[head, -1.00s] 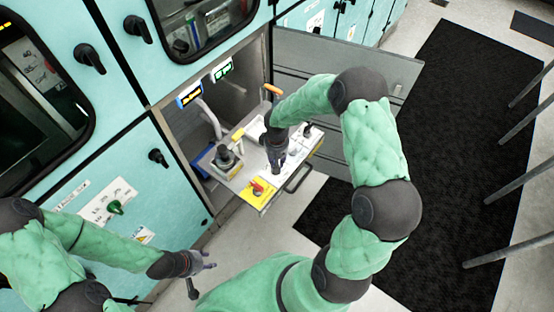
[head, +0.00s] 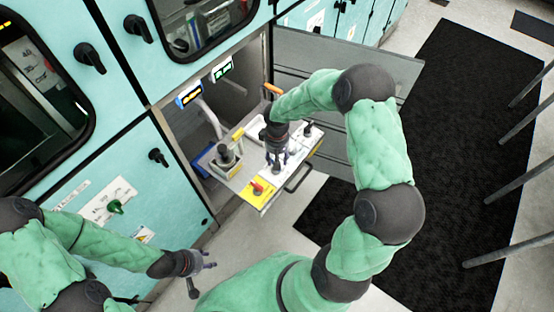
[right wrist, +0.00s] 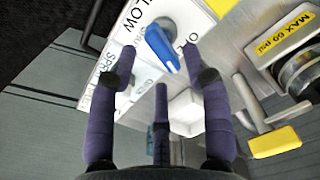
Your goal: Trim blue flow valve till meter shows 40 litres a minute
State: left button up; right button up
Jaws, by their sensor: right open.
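The blue flow valve knob (right wrist: 160,48) shows in the right wrist view on a white panel with partly hidden FLOW lettering. My right gripper (right wrist: 165,72) is open, its fingers spread around and short of the knob with a visible gap. In the head view my right gripper (head: 277,158) hangs over the pulled-out panel (head: 240,188). My left gripper (head: 206,267) looks open and empty, low at the left.
A yellow plate with a red knob (head: 258,188) sits at the panel's front corner. A round fitting (head: 227,157) stands left of my right gripper. A yellow-tagged lever (right wrist: 275,142) lies right in the wrist view. An open door (head: 350,60) is behind.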

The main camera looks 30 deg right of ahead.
notch_tip(320, 180, up, 10)
jog(key=shift+f, duration=0.2)
dwell(0.6)
